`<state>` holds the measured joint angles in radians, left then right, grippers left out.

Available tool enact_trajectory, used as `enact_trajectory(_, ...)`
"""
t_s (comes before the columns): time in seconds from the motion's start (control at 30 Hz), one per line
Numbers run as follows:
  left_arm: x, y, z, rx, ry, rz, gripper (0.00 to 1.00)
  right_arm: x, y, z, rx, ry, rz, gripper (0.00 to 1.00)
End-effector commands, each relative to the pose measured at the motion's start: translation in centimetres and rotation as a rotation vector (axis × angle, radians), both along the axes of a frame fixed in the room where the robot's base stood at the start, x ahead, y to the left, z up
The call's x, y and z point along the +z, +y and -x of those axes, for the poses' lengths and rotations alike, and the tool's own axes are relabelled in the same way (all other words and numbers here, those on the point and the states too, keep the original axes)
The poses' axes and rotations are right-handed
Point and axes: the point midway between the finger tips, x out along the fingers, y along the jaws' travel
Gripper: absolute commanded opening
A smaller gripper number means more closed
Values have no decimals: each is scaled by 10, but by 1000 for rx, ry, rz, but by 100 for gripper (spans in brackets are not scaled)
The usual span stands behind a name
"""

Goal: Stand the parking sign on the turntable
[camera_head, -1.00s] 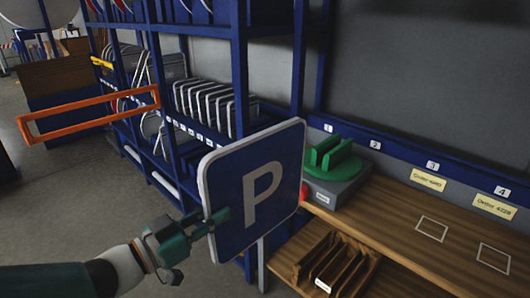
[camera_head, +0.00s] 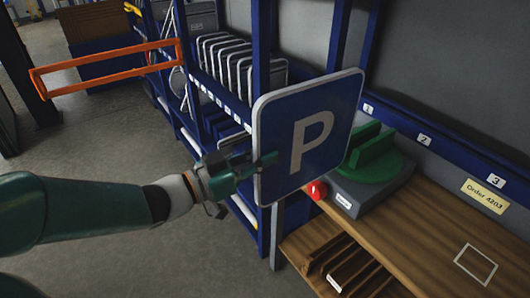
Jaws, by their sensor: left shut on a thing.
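The parking sign (camera_head: 285,130), a blue square plate with a white P and a pale rim, is held upright in the air. My left gripper (camera_head: 262,165) is shut on its left edge, with a finger across the front face. The turntable (camera_head: 377,160) is green with upright slotted jaws and sits on a grey base (camera_head: 372,192) on the wooden bench. The sign is left of the turntable and overlaps its left part in the picture. I cannot tell the gap between them. My right gripper is out of view.
A red button (camera_head: 317,190) is on the base's left side. A wooden slotted rack (camera_head: 345,262) is below the bench top (camera_head: 425,222). A blue shelf rack (camera_head: 262,60) with several signs stands behind. An orange bar frame (camera_head: 105,68) is at left. The bench's right part is clear.

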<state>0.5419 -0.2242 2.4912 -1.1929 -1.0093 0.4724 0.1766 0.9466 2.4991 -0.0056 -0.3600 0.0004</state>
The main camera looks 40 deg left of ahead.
Motion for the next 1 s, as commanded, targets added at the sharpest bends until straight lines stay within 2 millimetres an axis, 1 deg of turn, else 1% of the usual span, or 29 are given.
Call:
enact_trajectory(0.27, 1, -9, -23, -3, -4, 1, 0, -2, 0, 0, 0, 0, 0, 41)
enact_trajectory(1.0, 2, -35, -96, -1, -6, 2, 0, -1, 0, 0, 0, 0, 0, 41)
